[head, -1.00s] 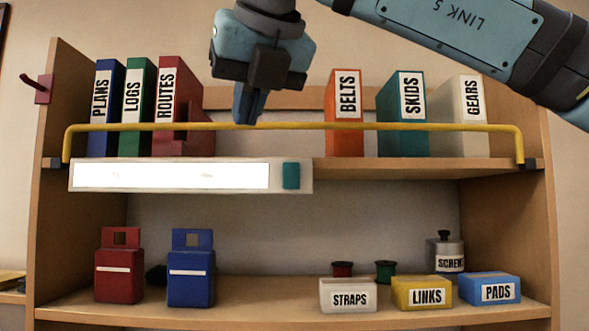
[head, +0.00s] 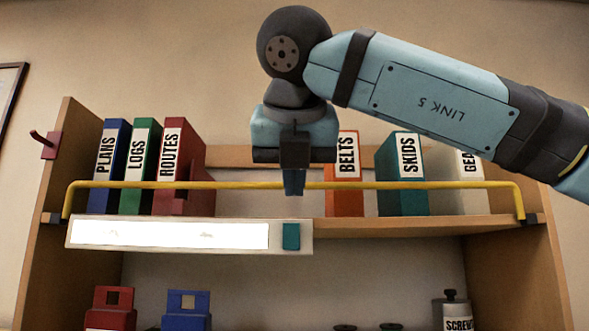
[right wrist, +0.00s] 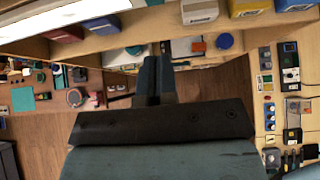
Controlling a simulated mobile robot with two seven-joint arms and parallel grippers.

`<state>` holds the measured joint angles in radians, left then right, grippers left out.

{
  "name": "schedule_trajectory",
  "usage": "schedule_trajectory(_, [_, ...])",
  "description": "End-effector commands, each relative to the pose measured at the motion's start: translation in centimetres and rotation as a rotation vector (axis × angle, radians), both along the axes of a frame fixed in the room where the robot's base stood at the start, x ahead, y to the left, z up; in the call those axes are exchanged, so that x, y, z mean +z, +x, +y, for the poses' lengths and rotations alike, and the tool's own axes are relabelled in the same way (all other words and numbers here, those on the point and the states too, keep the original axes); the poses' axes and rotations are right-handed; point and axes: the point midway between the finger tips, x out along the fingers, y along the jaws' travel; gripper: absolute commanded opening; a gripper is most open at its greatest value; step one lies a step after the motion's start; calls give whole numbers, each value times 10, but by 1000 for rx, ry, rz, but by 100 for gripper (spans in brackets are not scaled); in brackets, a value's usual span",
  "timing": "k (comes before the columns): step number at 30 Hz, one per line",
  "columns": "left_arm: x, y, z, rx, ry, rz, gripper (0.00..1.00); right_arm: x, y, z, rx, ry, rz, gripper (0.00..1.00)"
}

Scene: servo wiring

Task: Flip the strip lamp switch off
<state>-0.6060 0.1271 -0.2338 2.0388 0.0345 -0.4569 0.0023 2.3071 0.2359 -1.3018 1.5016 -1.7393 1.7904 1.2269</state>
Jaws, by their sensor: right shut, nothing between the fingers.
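The strip lamp (head: 170,234) is a long white box under the front edge of the upper shelf in the head view, and its panel glows bright white. Its teal switch (head: 291,236) sits at the lamp's right end. My right gripper (head: 294,193) is shut and empty, pointing down just above the switch, with its fingertips close to the yellow rail. A gap shows between the fingertips and the switch. The right wrist view shows the closed fingers (right wrist: 155,62) and the lamp's lit end at the top left. My left gripper is not in view.
A yellow rail (head: 400,185) runs across the front of the upper shelf (head: 400,228). Binders stand behind it, including a red one (head: 180,150) and an orange one (head: 345,200). Red and blue boxes stand below the lamp.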

Motion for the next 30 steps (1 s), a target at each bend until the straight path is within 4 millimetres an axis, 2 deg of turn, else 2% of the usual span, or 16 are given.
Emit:
schedule_trajectory(9, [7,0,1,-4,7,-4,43,-42,53,-1,-1,-1,3,0])
schedule_trajectory(15, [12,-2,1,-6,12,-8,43,-36,81,0,-1,0,1,0])
schedule_trajectory(21, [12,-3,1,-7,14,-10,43,-36,90,0,0,0,0,0])
schedule_trajectory(30, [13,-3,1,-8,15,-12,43,-36,90,0,0,0,3,0])
